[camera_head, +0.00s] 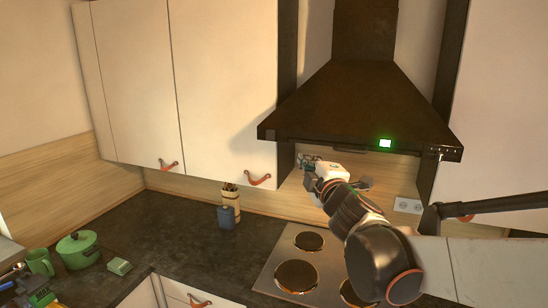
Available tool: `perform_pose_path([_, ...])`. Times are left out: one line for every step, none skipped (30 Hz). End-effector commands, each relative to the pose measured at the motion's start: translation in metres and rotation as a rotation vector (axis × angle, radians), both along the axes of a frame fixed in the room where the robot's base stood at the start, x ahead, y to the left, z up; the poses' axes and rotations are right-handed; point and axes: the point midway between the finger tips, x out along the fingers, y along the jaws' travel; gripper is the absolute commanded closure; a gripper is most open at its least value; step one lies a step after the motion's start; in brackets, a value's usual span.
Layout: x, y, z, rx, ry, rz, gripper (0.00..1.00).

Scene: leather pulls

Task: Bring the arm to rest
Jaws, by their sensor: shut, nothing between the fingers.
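My arm reaches in from the lower right, over the stove and below the range hood. My gripper (308,162) is at its far end, in front of the wooden backsplash under the hood's front edge. It is shut with nothing in it. The fingers are small and partly hidden by the white wrist part. My gripper appears apart from the cabinets and the counter.
The dark range hood (358,105) hangs just above my gripper. The stove (275,270) lies below my arm. White wall cabinets (225,80) have leather pulls. A utensil holder (231,205), blue container (226,217) and green pot (78,250) stand on the counter (175,225).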

Motion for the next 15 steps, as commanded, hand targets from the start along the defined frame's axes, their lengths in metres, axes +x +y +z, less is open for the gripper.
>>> perform_pose_path([-0.012,-0.020,-0.028,0.070,0.042,-0.057,1.00])
perform_pose_path([-0.019,-0.032,-0.038,0.115,0.069,-0.092,1.00])
perform_pose_path([-0.029,-0.046,-0.053,0.176,0.108,-0.138,1.00])
perform_pose_path([-0.037,-0.057,-0.064,0.222,0.136,-0.172,1.00])
perform_pose_path([-0.045,-0.067,-0.076,0.268,0.166,-0.206,1.00])
perform_pose_path([-0.057,-0.079,-0.094,0.327,0.205,-0.249,1.00])
perform_pose_path([-0.066,-0.087,-0.107,0.373,0.235,-0.281,1.00])
perform_pose_path([-0.076,-0.095,-0.121,0.417,0.267,-0.312,1.00])
perform_pose_path([-0.089,-0.105,-0.141,0.476,0.308,-0.353,1.00])
perform_pose_path([-0.100,-0.111,-0.156,0.520,0.339,-0.383,1.00])
perform_pose_path([-0.111,-0.116,-0.171,0.565,0.373,-0.412,1.00])
perform_pose_path([-0.126,-0.123,-0.192,0.622,0.417,-0.451,1.00])
perform_pose_path([-0.138,-0.126,-0.208,0.666,0.451,-0.479,1.00])
perform_pose_path([-0.150,-0.129,-0.225,0.710,0.485,-0.507,1.00])
perform_pose_path([-0.167,-0.133,-0.247,0.765,0.532,-0.544,1.00])
